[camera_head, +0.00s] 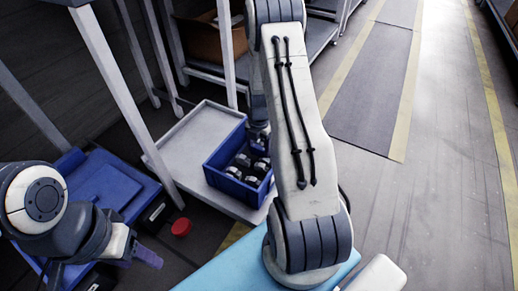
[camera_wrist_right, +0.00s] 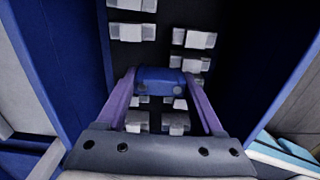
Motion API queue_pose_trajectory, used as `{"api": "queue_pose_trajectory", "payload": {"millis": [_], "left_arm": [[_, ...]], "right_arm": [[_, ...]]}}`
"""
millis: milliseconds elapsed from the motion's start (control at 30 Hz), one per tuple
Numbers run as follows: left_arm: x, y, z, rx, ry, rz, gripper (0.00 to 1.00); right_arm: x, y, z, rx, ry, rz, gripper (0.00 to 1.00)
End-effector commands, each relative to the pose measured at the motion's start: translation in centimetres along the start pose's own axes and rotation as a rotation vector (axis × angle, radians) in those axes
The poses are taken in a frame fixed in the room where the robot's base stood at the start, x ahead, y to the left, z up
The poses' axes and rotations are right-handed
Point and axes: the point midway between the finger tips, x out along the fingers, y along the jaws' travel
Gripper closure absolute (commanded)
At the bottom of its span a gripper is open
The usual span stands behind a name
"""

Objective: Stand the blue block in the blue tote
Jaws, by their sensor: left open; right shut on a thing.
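The blue tote (camera_head: 212,168) sits on a light tray in the middle of the head view, with several black-and-white pieces inside. Its blue wall (camera_wrist_right: 50,65) also shows in the right wrist view. My right gripper (camera_wrist_right: 160,82) is shut on the blue block (camera_wrist_right: 155,75), which lies between its purple fingers. The block is over the tote's interior; whether it touches the floor or the pieces I cannot tell. My left gripper (camera_head: 149,258) is open and empty at the lower left, apart from the tote.
The light tray (camera_head: 185,140) stands among pale rack posts. White-and-black pieces (camera_wrist_right: 194,39) fill two rows inside the tote. The floor at the right is clear.

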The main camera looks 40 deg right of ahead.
Motion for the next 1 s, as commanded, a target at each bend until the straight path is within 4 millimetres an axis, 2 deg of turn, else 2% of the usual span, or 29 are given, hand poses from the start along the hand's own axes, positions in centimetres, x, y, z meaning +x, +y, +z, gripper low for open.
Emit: {"api": "queue_pose_trajectory", "payload": {"millis": [100, 133, 167, 200, 567, 667, 1000], "left_arm": [[0.1, 0.0, 0.0, 0.000, 0.000, 0.000, 0.43], [0.0, 0.0, 0.0, 0.000, 0.000, 0.000, 0.43], [0.0, 0.0, 0.0, 0.000, 0.000, 0.000, 0.43], [0.0, 0.0, 0.0, 0.000, 0.000, 0.000, 0.43], [-0.1, 0.0, 0.0, 0.000, 0.000, 0.000, 0.43], [-1.2, 0.1, -0.1, 0.000, 0.000, 0.000, 0.43], [-5.8, 0.4, -0.3, 0.000, 0.000, 0.000, 0.43]], "right_arm": [[0.3, 0.0, 0.0, 0.000, 0.000, 0.000, 0.84], [0.3, 0.0, 0.0, 0.000, 0.000, 0.000, 0.20], [0.3, 0.0, 0.0, 0.000, 0.000, 0.000, 0.08], [0.2, 0.0, 0.0, 0.000, 0.000, 0.000, 0.01], [-0.2, 0.0, 0.0, 0.000, 0.000, 0.000, 0.01], [-1.6, 0.0, 0.0, 0.000, 0.000, 0.000, 0.01], [-9.0, 0.0, 0.0, 0.000, -0.002, 0.001, 0.01]]}}
